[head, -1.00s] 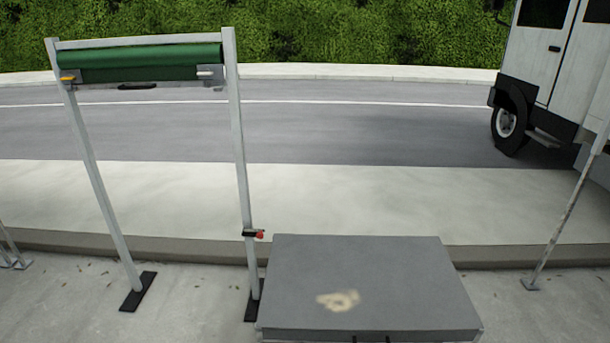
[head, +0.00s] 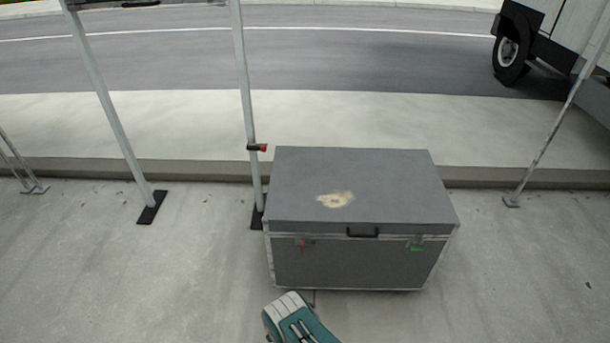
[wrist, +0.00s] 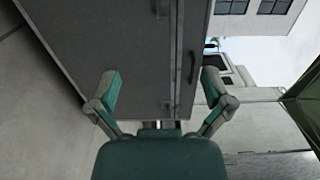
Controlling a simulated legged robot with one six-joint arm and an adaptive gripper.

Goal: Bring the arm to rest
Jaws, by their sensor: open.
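My gripper (wrist: 160,92) shows in the wrist view with its two teal-tipped fingers spread wide and nothing between them. The grey case (wrist: 110,45) fills the upper left and middle of that view, beyond the fingers. In the head view a teal and white part of my arm (head: 300,322) shows at the bottom, in front of the grey case (head: 355,262). The case stands shut on the pavement, with a black handle, a red tag, a green tag and a pale worn patch on its lid. I cannot tell the exact gap between fingers and case.
A metal frame (head: 246,100) stands left of the case on black feet, with a red-ended clamp on one post. A thin pole (head: 548,137) stands at right. A kerb runs behind the case, then the road and a truck (head: 510,45).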

